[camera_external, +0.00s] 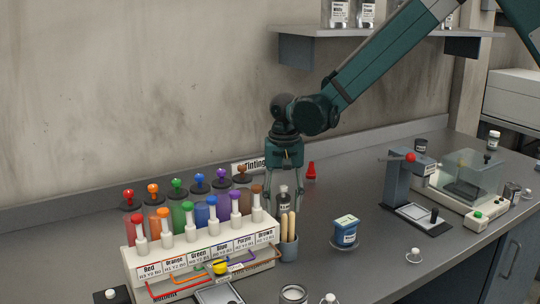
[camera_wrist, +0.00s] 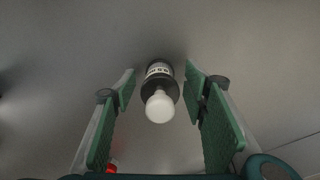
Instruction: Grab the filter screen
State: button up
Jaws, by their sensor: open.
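I cannot make out with certainty which thing is the filter screen. My gripper (camera_external: 284,196) points down over the bench behind the cup of wooden sticks (camera_external: 288,247). In the wrist view its green-padded fingers (camera_wrist: 160,82) are spread apart, with nothing clamped between them. A small dark bottle with a white label and a pale top (camera_external: 283,201) stands between or just behind the fingers. In the wrist view this bottle (camera_wrist: 159,86) shows between the fingertips, apart from both pads. The cup and sticks hide part of the space below the fingers in the outside view.
A white rack of coloured tubes (camera_external: 195,257) stands left of the gripper. A blue-and-white tin (camera_external: 345,231) stands to the right, and a red piece (camera_external: 311,170) behind. A press-like stand (camera_external: 397,183) and a clear-covered balance (camera_external: 468,182) are farther right. A shelf (camera_external: 370,31) hangs above.

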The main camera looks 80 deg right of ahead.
aim_at(284, 186)
jog(key=c, duration=1.1)
jog(key=shift+r, duration=0.1)
jog(key=shift+r, duration=4.9)
